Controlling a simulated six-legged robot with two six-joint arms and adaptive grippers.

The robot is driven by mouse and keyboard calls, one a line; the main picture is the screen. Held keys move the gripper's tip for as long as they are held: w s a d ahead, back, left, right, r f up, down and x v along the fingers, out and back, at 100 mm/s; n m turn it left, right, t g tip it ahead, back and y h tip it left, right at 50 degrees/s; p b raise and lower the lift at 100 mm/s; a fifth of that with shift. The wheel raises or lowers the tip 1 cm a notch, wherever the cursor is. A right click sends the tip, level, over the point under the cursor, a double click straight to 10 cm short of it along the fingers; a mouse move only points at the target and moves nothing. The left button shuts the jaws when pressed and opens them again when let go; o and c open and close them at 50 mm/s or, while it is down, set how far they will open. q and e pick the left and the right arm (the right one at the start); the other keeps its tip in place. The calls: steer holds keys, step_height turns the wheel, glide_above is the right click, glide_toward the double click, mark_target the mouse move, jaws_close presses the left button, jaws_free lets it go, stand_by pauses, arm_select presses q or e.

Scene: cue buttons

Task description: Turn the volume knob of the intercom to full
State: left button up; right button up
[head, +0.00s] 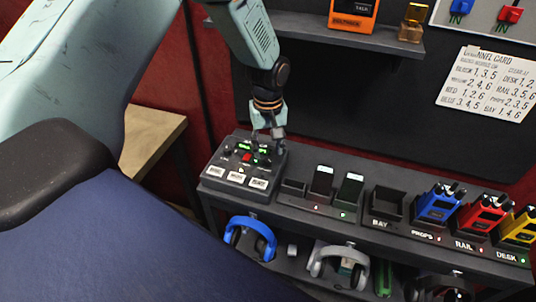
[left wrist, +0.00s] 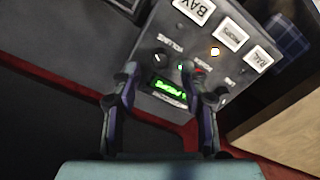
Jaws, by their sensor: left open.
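The intercom (head: 243,180) is a dark grey box with a green-lit display, a red button and white labelled keys, at the left end of the shelf in the head view. My left gripper (head: 267,136) points down over its rear part, open and empty. In the left wrist view the intercom (left wrist: 185,30) appears upside down. Its black volume knob (left wrist: 161,57), with a pale mark, sits by the VOLUME lettering. The fingers of my left gripper (left wrist: 162,80) stand apart, the left one just beside the knob in the picture; I cannot tell if they touch. My right gripper is out of view.
Right of the intercom stand two dark handsets (head: 322,182), an empty BAY cradle (head: 386,204), and blue (head: 438,204), red and yellow radios. Headphones (head: 250,238) hang below. An orange box (head: 352,14) sits on the upper shelf; a card (head: 485,88) is on the wall.

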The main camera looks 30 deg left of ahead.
mark_target(268, 159)
arm_select(q)
steer(key=shift+f, duration=1.7)
jaws_close()
